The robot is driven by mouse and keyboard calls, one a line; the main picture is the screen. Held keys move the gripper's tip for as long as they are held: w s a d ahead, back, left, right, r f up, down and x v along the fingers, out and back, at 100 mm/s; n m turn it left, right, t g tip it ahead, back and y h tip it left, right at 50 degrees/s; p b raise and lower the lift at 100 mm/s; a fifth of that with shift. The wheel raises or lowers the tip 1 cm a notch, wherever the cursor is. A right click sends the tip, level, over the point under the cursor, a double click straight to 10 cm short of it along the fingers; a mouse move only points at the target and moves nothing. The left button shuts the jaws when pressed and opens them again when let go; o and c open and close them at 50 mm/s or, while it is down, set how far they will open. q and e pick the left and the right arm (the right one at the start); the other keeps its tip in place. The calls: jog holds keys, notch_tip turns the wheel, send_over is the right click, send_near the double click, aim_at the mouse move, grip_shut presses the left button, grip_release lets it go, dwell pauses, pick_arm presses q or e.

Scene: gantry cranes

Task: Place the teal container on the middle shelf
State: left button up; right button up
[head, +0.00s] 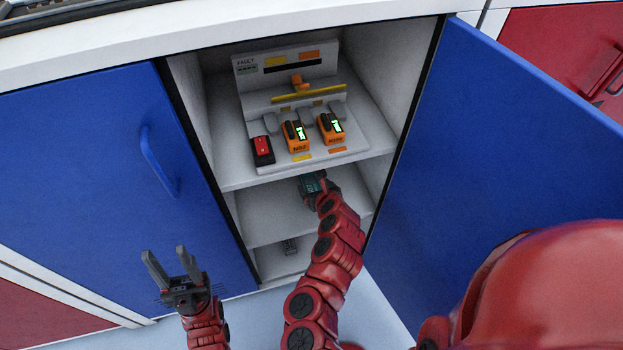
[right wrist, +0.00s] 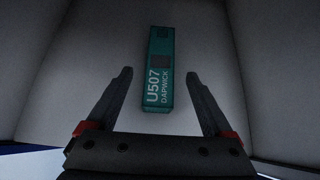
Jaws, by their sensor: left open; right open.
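My right gripper (right wrist: 159,74) is open, with one finger on each side of the container's near part and a gap on both sides. My left gripper (head: 165,262) is open and empty in front of the left blue panel.
The upper shelf (head: 235,175) holds a panel marked "FAULT" (head: 247,78), two orange devices (head: 296,136) with lit displays and a red switch (head: 262,148). An open blue door (head: 530,130) stands at the right.

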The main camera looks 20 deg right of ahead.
jog(key=p+v, duration=0.1)
jog(key=v, duration=0.3)
jog(key=shift+s+r, duration=0.2)
jog(key=shift+s, duration=0.1)
jog(key=shift+f, duration=0.1)
